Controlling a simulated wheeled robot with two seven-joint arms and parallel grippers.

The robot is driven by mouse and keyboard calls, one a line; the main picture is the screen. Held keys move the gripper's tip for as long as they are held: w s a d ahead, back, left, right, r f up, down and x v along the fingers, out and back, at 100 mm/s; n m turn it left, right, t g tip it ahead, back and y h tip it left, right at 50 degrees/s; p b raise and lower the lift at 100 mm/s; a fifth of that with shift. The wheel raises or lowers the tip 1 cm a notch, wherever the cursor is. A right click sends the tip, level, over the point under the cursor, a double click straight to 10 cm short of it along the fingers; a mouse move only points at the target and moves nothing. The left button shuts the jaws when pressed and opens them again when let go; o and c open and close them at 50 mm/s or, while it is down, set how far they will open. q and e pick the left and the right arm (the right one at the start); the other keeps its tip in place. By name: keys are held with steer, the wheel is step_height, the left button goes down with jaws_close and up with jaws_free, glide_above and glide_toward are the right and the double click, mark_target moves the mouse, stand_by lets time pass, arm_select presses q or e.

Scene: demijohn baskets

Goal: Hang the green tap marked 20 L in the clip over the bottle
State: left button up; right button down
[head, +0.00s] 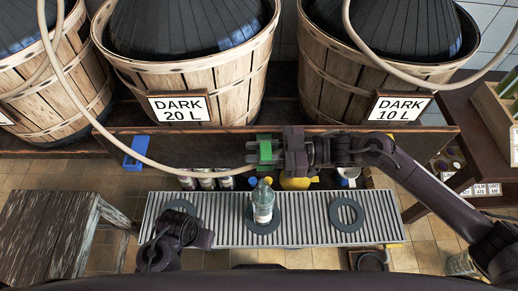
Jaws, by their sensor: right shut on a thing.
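My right gripper (283,150) comes in from the right and is shut on the green tap (265,151). The tap is in front of the dark shelf's front board, above and behind the bottle. A beige hose (155,165) runs from the upper left to the tap. The clear bottle (263,203) stands upright on the middle dark ring of the grate. I cannot make out a clip over the bottle; the gripper and tap cover that part of the board. My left gripper (190,233) is low at the grate's left front, and its fingers are unclear.
A ribbed metal grate (310,225) carries the dark rings; the right ring (347,214) is empty. Wooden baskets labelled DARK 20 L (181,107) and DARK 10 L (400,107) stand behind. A blue piece (137,160) is on the board's left. A worn stool (45,235) stands left.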

arm_select(q)
steer(key=shift+f, duration=0.15)
arm_select(e)
steer(key=shift+f, duration=0.25)
steer(key=shift+r, duration=0.1)
steer(key=c, duration=1.2)
jaws_free()
steer(key=shift+o, duration=0.2)
steer(key=shift+d, duration=0.35)
arm_select(q)
step_height(320, 180, up, 7)
steer(key=shift+s+d, duration=0.25)
steer(key=shift+d, duration=0.2)
arm_select(e)
steer(key=d, duration=0.7)
arm_select(q)
steer(key=shift+s, duration=0.1)
arm_select(e)
steer(key=shift+s, duration=0.1)
